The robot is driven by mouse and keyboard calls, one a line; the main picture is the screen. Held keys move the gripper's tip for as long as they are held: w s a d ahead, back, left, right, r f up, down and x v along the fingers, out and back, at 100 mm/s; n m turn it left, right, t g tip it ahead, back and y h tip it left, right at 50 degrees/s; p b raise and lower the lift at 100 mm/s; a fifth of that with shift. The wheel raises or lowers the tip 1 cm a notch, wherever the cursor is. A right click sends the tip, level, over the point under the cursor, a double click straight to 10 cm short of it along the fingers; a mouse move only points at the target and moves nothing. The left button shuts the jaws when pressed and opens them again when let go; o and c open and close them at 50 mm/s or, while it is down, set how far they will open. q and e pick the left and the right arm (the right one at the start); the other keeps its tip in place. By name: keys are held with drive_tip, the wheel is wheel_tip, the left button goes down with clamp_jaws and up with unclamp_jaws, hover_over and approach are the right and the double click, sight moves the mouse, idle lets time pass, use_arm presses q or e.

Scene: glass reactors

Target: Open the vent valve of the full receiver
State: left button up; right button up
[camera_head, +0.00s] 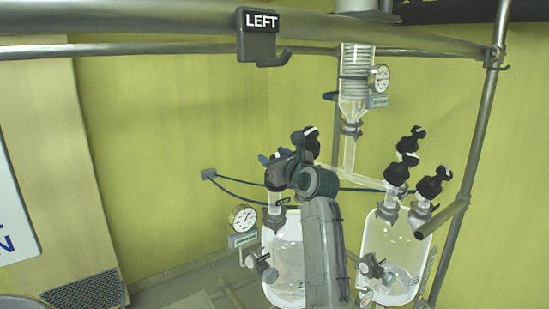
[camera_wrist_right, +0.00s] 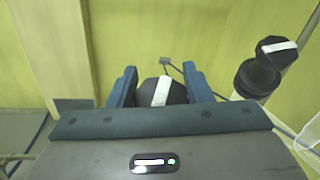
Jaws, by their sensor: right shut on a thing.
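My right gripper (camera_head: 270,159) reaches to the black valve knobs above the left glass receiver (camera_head: 284,252). In the right wrist view its blue fingers (camera_wrist_right: 161,88) are shut on a black valve knob (camera_wrist_right: 176,95) with a white bar. The bar points almost straight up the picture, slightly tilted. A second black knob (camera_wrist_right: 268,70) with a white bar stands free to the right; it also shows in the head view (camera_head: 311,139). The right glass receiver (camera_head: 392,240) carries several black knobs. My arm hides part of the left receiver, so I cannot compare their fill. My left gripper is out of view.
A round gauge (camera_head: 243,217) stands left of the left receiver. A glass column (camera_head: 354,90) with another gauge (camera_head: 381,77) rises behind. A metal rail with a LEFT sign (camera_head: 261,22) crosses the top. A slanted metal post (camera_head: 476,140) bounds the right side.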

idle(0.9)
drive_tip(key=o, duration=1)
drive_tip(key=shift+s+d+f+b, duration=0.15)
drive_tip(key=shift+s+d+b, duration=0.1)
drive_tip(key=shift+s+b, duration=0.2)
drive_tip(key=shift+b+v, duration=2.15)
drive_tip(key=shift+v, duration=2.8)
